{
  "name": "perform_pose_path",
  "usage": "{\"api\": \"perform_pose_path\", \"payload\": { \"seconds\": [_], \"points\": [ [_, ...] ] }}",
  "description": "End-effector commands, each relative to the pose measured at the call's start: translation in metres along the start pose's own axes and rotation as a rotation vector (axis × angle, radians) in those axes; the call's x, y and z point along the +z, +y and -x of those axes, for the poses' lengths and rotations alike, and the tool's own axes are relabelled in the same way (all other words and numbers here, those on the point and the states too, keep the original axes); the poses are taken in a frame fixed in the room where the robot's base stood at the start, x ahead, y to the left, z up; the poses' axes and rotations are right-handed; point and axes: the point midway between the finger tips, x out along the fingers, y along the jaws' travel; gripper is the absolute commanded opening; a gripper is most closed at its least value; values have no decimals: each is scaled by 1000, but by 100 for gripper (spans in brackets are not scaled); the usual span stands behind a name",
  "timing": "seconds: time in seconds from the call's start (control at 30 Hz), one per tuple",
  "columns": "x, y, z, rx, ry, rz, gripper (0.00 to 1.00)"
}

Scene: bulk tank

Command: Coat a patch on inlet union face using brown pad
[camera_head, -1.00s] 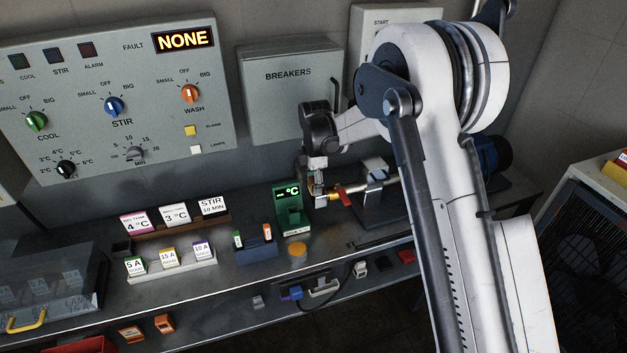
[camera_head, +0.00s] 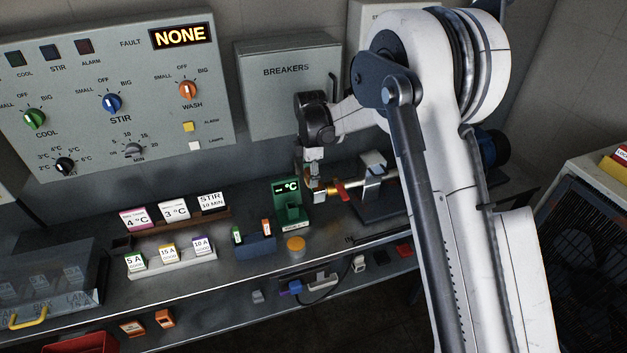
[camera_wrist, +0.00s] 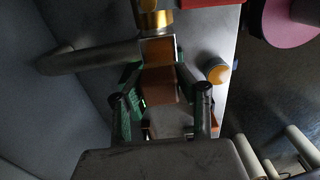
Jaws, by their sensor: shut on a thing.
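My gripper (camera_head: 312,178) is at the left end of the brass inlet union (camera_head: 333,188), above the bench. In the wrist view my gripper (camera_wrist: 160,105) is shut on the brown pad (camera_wrist: 161,88), which lies between its fingers. Just beyond the pad is a square, silver-edged block with an orange-brown face (camera_wrist: 159,50), in line with the brass union (camera_wrist: 153,18). It seems to be the union's end face. The pad looks very close to it; I cannot tell whether they touch. In the head view the pad is mostly hidden by my fingers.
A green °C display stand (camera_head: 287,200) is close to the left of my gripper. A red lever (camera_head: 342,191) sits by the union. An orange-topped round tin (camera_head: 296,244) stands at the bench front. A blue holder (camera_head: 256,245) and label cards (camera_head: 168,253) stand further left.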

Motion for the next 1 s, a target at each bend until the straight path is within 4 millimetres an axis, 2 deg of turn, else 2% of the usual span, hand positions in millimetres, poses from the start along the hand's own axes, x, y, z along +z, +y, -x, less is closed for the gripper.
{"api": "perform_pose_path", "payload": {
  "seconds": [0.03, 0.6, 1.0],
  "points": [
    [1, 0, 8, 0, 0, -1, 3],
    [4, 0, 58, 0, 0, -5, 3],
    [5, 0, 63, 0, 0, -6, 3]
  ]
}}
